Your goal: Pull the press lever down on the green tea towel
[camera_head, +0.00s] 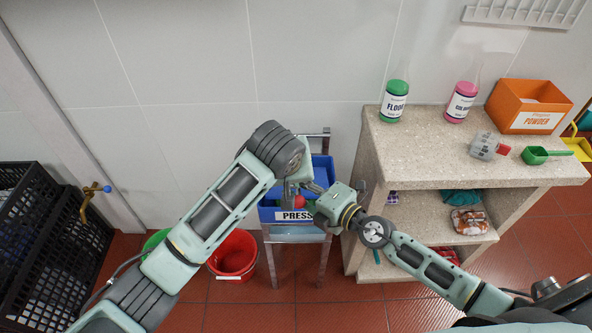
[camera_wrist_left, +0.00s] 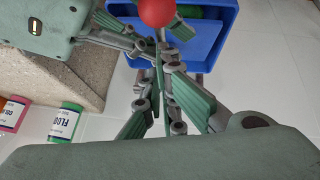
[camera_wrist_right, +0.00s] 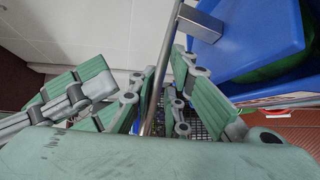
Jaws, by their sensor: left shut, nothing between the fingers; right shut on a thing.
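The blue press (camera_head: 325,170) with its "PRESS" label stands against the wall. A red ball knob (camera_head: 299,202) shows at its front, also at the top of the left wrist view (camera_wrist_left: 157,11). My right gripper (camera_head: 313,190) is shut on a metal lever rod (camera_wrist_right: 170,45), which runs between its fingers. My left gripper (camera_wrist_left: 163,75) is shut and empty, close to the knob and the right gripper's fingers; I cannot tell if it touches them. Green cloth, probably the tea towel (camera_wrist_right: 280,66), shows partly inside the blue press; the rest is hidden.
A stone shelf unit (camera_head: 440,150) stands to the right, with a green bottle (camera_head: 394,101), a pink bottle (camera_head: 460,102) and an orange powder box (camera_head: 528,106). A red bucket (camera_head: 233,255) is on the floor left of the press. Black crates (camera_head: 70,250) stand far left.

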